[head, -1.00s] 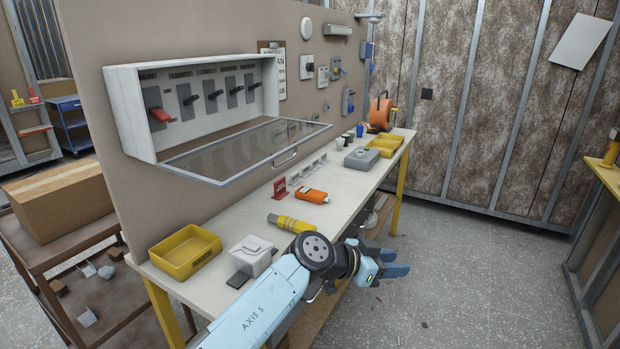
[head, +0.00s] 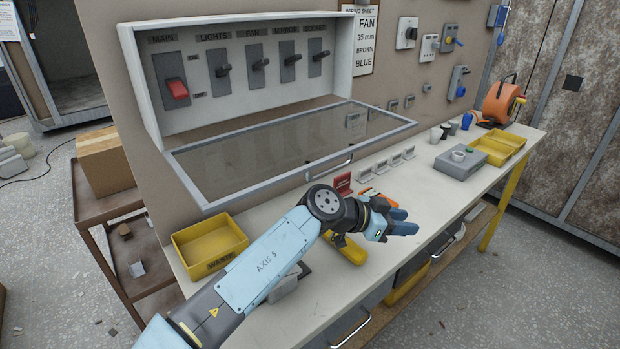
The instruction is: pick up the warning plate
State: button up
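A small red plate with pale markings (head: 343,183), which looks like the warning plate, stands upright on the workbench (head: 335,290) below the open panel lid. My gripper (head: 408,221), with blue fingers, is over the bench, to the right of the plate and nearer the camera. It is apart from the plate. I see nothing held in it, but the gap between the fingers is unclear at this angle. My wrist partly hides an orange device (head: 368,194) beside the plate and a yellow tool (head: 349,250).
The panel's glazed lid (head: 290,150) juts out over the back of the bench. Several small pale holders (head: 396,158) stand behind my gripper. The bench's front right is clear.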

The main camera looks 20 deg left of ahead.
aim_at(342, 183)
jog(key=u, duration=0.25)
jog(key=i, duration=0.85)
jog(key=u, duration=0.55)
